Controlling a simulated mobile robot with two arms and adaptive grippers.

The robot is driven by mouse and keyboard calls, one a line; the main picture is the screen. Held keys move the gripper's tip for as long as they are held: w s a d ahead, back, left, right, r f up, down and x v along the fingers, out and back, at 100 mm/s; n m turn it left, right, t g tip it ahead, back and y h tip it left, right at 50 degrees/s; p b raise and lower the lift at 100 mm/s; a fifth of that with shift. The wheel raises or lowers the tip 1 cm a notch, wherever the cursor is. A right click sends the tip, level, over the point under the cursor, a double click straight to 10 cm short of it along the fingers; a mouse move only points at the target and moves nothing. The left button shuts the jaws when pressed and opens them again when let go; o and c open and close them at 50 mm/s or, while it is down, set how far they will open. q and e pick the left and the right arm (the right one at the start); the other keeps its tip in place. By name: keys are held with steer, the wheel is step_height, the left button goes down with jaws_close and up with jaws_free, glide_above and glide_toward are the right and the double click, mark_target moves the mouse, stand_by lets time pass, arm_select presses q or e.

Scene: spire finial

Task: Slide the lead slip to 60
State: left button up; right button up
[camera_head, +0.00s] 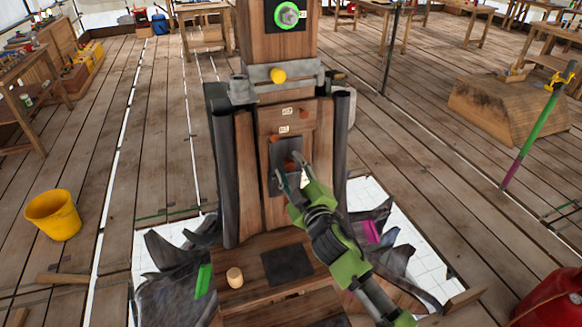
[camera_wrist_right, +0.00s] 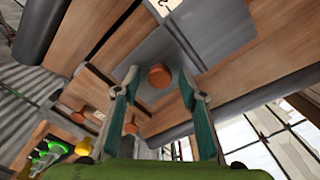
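The lead slip is a dark grey plate (camera_head: 284,152) on the front of the wooden spire, with an orange-brown knob on it. In the right wrist view the grey plate (camera_wrist_right: 150,48) lies ahead and the round knob (camera_wrist_right: 160,77) shows between my fingers. My right gripper (camera_head: 292,173) reaches up from the lower right to the slip. In the right wrist view my right gripper (camera_wrist_right: 158,80) is open, its fingers on either side of the knob with visible gaps. Part of the slip is hidden behind the gripper. My left gripper is not in view.
Two small white labels, upper (camera_head: 287,111) and lower (camera_head: 284,129), sit above the slip; their figures are too small to read surely. Dark curved sheets (camera_head: 224,165) flank the panel. A wooden peg (camera_head: 235,277) and dark square (camera_head: 287,264) are on the base below.

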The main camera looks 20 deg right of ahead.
mark_target(286, 173)
jaws_close()
step_height(286, 173, down, 5)
steer(key=b, duration=0.4)
steer(key=shift+r, duration=0.1)
steer(key=shift+c, duration=0.2)
jaws_free()
steer(key=shift+o, duration=0.2)
steer(key=shift+r, duration=0.1)
